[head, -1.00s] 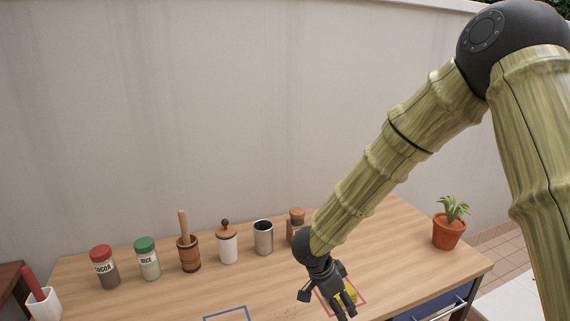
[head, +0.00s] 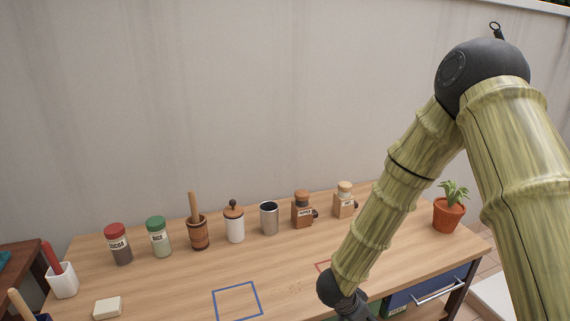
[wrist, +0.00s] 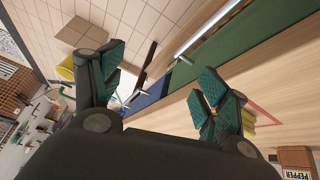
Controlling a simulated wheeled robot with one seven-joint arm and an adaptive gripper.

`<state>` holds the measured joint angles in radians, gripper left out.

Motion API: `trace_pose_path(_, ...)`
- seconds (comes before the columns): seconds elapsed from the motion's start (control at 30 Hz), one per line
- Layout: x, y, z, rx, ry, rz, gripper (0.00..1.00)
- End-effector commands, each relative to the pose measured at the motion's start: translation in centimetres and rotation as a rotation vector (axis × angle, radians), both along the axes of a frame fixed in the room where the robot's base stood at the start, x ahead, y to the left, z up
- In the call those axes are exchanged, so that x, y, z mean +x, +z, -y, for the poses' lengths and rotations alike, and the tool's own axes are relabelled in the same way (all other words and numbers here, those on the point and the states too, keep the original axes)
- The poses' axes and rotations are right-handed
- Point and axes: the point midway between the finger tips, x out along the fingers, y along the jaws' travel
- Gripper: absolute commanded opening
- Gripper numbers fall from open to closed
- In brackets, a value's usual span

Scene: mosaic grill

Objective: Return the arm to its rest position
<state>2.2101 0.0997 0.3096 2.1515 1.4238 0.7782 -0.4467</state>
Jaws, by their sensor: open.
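My gripper (wrist: 158,88) shows in the wrist view with its two teal-padded fingers spread wide apart and nothing between them. In the head view only its dark wrist end (head: 352,306) shows at the bottom edge, in front of the table; the fingers are cut off. My bamboo-like arm reaches down from the upper right. A red square outline (head: 322,267) on the table is mostly hidden behind my arm in the head view; it also shows in the wrist view (wrist: 265,112). A yellow thing (wrist: 249,122) is partly visible behind a finger there.
The wooden table (head: 170,285) has a back row of jars, a mortar, a metal cup (head: 269,218) and grinders (head: 302,210). A potted plant (head: 448,212) stands at the right corner. A blue outline (head: 238,301) and a pale block (head: 107,308) lie in front. A wall stands behind.

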Motion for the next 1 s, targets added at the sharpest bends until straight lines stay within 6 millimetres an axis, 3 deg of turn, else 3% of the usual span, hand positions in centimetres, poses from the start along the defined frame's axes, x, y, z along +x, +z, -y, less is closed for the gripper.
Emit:
trace_pose_path(0.1,-2.4,-3.6,1.4,-0.020,0.109,-0.031,0.74)
trace_pose_path(0.37,-8.5,-10.3,2.9,-0.003,0.362,-0.109,0.74)
trace_pose_path(0.6,-16.3,-15.2,3.2,0.083,0.583,-0.211,0.74)
trace_pose_path(0.8,-23.9,-17.9,2.8,0.195,0.744,-0.312,0.74)
trace_pose_path(1.0,-29.5,-18.8,2.4,0.292,0.844,-0.386,0.74)
